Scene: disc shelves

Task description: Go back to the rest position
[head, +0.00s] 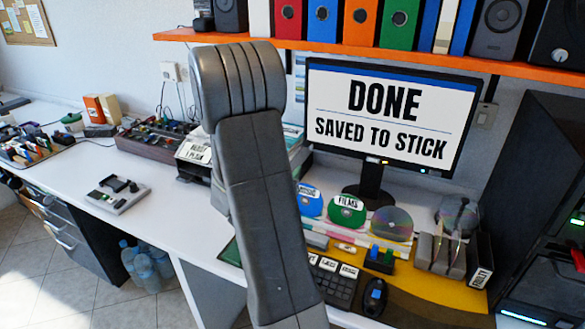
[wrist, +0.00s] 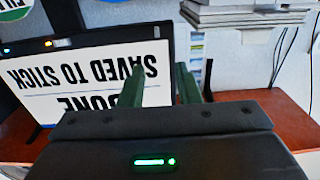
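My gripper (wrist: 161,80) shows in the wrist view, its two dark green fingers apart with nothing between them. The picture there is upside down, and the monitor (wrist: 85,75) lies beyond the fingers. In the head view my grey arm rises through the middle, and my gripper itself is not visible there. The monitor (head: 388,118) reads "DONE SAVED TO STICK". Below it on the desk are a blue disc (head: 309,201), a green disc marked "FILMS" (head: 346,212) and a shiny bare disc (head: 392,224).
An orange shelf (head: 390,52) with binders and speakers runs above the monitor. A dark tower (head: 545,150) stands at right. A keyboard (head: 334,284), mouse (head: 375,297) and disc rack (head: 441,250) crowd the right desk. The left white desk (head: 60,165) has some bare room.

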